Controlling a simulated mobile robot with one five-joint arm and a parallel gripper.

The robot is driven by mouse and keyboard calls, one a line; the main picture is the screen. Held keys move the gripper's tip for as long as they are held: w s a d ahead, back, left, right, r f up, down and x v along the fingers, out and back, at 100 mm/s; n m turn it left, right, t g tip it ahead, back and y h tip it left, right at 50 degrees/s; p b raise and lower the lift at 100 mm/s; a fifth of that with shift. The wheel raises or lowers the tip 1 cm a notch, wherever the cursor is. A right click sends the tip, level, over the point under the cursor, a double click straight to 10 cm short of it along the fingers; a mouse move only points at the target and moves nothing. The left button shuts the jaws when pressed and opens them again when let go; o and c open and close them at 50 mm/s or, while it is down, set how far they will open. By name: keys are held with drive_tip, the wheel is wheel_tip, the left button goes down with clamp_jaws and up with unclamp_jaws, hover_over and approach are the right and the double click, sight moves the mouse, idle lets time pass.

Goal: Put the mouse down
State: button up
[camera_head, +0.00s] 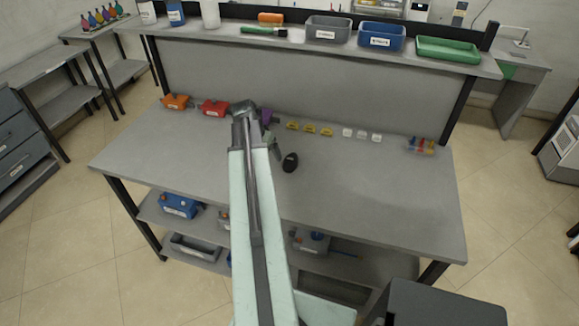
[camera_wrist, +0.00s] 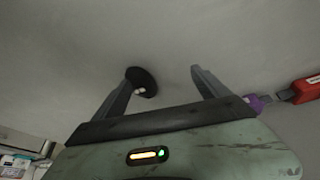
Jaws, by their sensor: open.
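The black mouse (camera_head: 290,162) lies on the grey worktop, right of my arm in the head view. In the wrist view the mouse (camera_wrist: 145,82) shows as a dark oval with a small pale spot, partly behind the tip of my left-hand finger.
A purple object (camera_head: 267,116) and a red object (camera_head: 214,107) stand along the worktop's back, with an orange one (camera_head: 176,101) farther left. Yellow pieces (camera_head: 309,128) and white blocks (camera_head: 361,134) line the back right. The worktop's front right (camera_head: 380,190) is clear.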

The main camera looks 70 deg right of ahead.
drive_tip(key=m, duration=0.2)
approach(289, 159)
drive_tip(key=x, duration=0.2)
drive_tip(key=shift+w+d+f, duration=0.1)
drive_tip(key=shift+w+f, duration=0.05)
drive_tip(key=shift+f, duration=0.1)
drive_tip(key=b+x, duration=0.2)
drive_tip(key=shift+f+b, duration=0.35)
drive_tip(key=b+x, duration=0.5)
drive_tip(key=shift+d+f, duration=0.1)
drive_tip(key=shift+f, duration=0.05)
drive_tip(key=shift+s, duration=0.25)
drive_tip(key=c, duration=1.7)
drive_tip(key=shift+r+p, duration=0.35)
